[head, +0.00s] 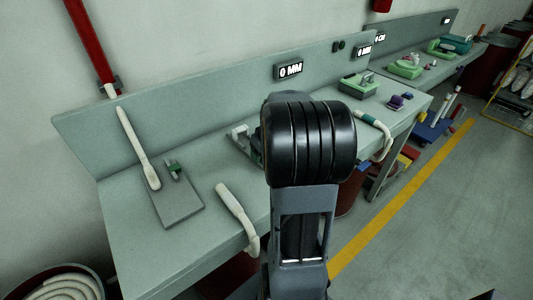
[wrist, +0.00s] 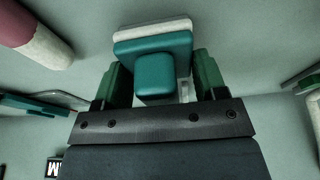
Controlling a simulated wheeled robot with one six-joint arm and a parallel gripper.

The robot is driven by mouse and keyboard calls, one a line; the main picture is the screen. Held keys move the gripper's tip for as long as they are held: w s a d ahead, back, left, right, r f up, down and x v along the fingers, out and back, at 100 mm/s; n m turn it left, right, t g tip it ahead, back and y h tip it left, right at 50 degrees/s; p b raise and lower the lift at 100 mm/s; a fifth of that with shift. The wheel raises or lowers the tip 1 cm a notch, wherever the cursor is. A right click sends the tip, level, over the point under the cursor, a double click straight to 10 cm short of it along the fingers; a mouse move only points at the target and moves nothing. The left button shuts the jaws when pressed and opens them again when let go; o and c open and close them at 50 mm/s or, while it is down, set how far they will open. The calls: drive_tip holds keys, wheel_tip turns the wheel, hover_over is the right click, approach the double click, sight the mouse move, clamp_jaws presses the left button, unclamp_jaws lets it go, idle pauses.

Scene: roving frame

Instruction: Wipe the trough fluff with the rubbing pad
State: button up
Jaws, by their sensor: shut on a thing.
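The rubbing pad (wrist: 154,46), teal with a pale white layer along its far edge, sits between the two dark green fingers of my gripper (wrist: 162,78) in the wrist view. The gripper is shut on its teal block. A pale grey-green surface lies beyond the pad; I cannot tell whether the pad touches it. In the head view my arm hides the gripper and the pad. I cannot make out the trough or any fluff for certain.
The grey-green bench (head: 135,235) carries a grey plate (head: 178,208), a long white tool (head: 140,150) and a curved white piece (head: 238,212). A "0 MM" display (head: 288,69) is on its back panel. A red-and-white piece (wrist: 40,38) shows upper left in the wrist view.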

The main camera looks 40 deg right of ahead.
drive_tip(key=shift+w+d+f, duration=0.1)
drive_tip(key=shift+w+f, duration=0.05)
drive_tip(key=shift+w, duration=1.25)
drive_tip(key=shift+w+d+f, duration=0.1)
drive_tip(key=shift+w, duration=1.25)
drive_tip(key=shift+w+r+p, duration=0.15)
drive_tip(key=shift+w+p, duration=0.1)
drive_tip(key=shift+w, duration=0.35)
drive_tip(key=shift+w+r+p, duration=0.15)
drive_tip(key=shift+w+p, duration=0.1)
drive_tip(key=shift+w, duration=0.35)
drive_tip(key=c, duration=0.3)
drive_tip(key=shift+c, duration=0.3)
drive_tip(key=shift+r, duration=0.1)
drive_tip(key=shift+w+r+p, duration=0.15)
drive_tip(key=shift+r+p, duration=0.4)
drive_tip(key=shift+r, duration=0.15)
drive_tip(key=shift+w+a+r+p, duration=0.15)
drive_tip(key=shift+w+r+p, duration=0.1)
drive_tip(key=shift+r+p, duration=0.45)
drive_tip(key=shift+s+d+r+p, duration=0.15)
drive_tip(key=shift+r+p, duration=0.1)
drive_tip(key=shift+r, duration=0.25)
drive_tip(key=shift+s+d+r+p, duration=0.1)
drive_tip(key=shift+r+p, duration=0.15)
drive_tip(key=shift+r, duration=0.6)
drive_tip(key=shift+r+p, duration=0.1)
drive_tip(key=shift+p, duration=0.2)
